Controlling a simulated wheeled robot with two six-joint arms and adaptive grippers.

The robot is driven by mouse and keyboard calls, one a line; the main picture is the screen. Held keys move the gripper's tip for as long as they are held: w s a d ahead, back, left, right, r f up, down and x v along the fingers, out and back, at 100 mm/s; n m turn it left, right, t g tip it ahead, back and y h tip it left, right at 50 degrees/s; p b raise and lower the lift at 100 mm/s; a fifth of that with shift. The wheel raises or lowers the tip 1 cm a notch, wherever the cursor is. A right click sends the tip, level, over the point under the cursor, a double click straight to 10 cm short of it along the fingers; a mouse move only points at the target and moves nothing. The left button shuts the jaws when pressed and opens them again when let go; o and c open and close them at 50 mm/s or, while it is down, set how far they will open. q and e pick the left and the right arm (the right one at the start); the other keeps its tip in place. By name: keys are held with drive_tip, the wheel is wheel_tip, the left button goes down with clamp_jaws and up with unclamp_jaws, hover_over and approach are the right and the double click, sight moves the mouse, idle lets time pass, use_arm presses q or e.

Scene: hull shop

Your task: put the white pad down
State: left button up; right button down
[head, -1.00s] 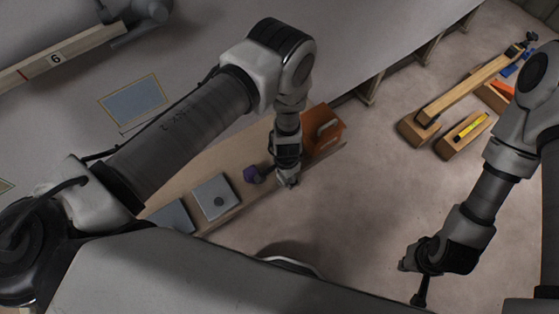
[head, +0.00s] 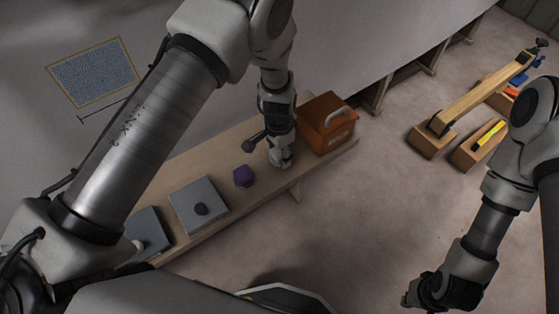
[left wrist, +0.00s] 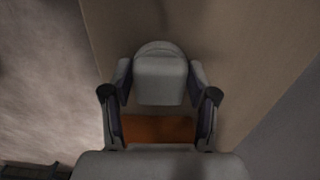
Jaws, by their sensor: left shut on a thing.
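The white pad (left wrist: 160,78) is a pale, rounded block between the fingers of my left gripper (left wrist: 160,98) in the left wrist view. In the head view my left gripper (head: 280,158) points down over the wooden bench (head: 233,213), between a purple piece and an orange box. It is shut on the pad, which is small there and hard to make out. I cannot tell whether the pad touches the bench. My right gripper (head: 412,300) hangs over the floor at the lower right, and its fingers are too unclear to read.
The orange box (head: 324,130) with a handle stands close right of my left gripper. The purple piece (head: 243,176) and two grey plates with knobs, one nearer (head: 190,190), lie to the left. Wooden blocks (head: 432,142) stand on the floor at right.

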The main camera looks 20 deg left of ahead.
use_arm(q)
drive_tip(key=shift+w+f, duration=0.1)
drive_tip(key=shift+f, duration=0.05)
drive_tip(key=shift+c, duration=0.4)
drive_tip(key=shift+f, duration=0.1)
drive_tip(key=o, duration=1.1)
wheel_tip(320, 180, up, 12)
drive_tip(key=p, duration=0.1)
